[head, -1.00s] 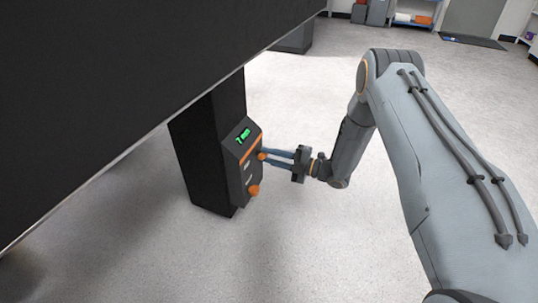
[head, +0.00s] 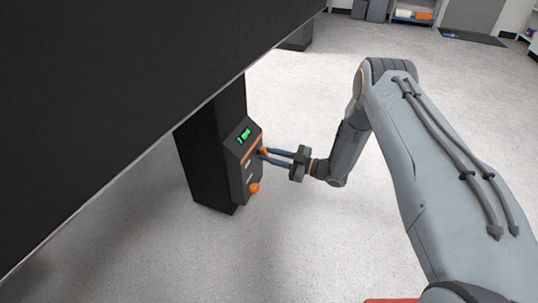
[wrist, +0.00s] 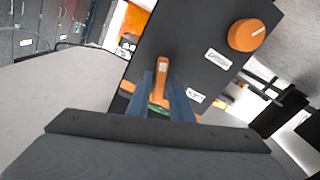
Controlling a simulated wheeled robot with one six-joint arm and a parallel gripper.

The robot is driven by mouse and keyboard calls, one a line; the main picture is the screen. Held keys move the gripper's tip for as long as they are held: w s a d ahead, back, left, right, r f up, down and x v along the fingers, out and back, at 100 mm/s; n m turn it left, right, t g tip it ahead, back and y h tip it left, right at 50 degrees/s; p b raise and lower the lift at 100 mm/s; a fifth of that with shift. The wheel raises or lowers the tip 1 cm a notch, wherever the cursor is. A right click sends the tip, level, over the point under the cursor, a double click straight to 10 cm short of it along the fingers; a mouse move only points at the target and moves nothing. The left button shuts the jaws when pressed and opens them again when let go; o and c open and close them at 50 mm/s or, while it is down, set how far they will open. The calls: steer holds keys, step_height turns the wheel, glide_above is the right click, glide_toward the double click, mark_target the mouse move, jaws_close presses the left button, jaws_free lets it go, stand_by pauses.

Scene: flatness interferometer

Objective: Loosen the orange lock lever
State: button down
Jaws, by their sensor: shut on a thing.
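The orange lock lever (wrist: 162,68) is on the dark control box (head: 241,168) fixed to a black leg under the large dark slab. In the wrist view it lies between the two blue-grey fingertips of my gripper (wrist: 162,88). My gripper is shut on the lever. In the head view my gripper (head: 265,154) reaches the box from the right, and the lever (head: 263,150) shows as a small orange bit at its fingertips.
The box has a green display (head: 243,136) and small white labels (wrist: 217,59). The dark slab (head: 130,80) overhangs the leg (head: 205,150). Shelves (head: 414,14) stand far behind.

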steer(key=shift+m, duration=1.6)
steer(key=shift+d, duration=0.1)
steer(key=c, duration=1.8)
jaws_free()
steer(key=shift+o, duration=0.2)
steer(key=p+v, duration=0.2)
steer(key=v, duration=0.5)
steer(key=shift+d, duration=0.35)
steer(key=shift+s, duration=0.1)
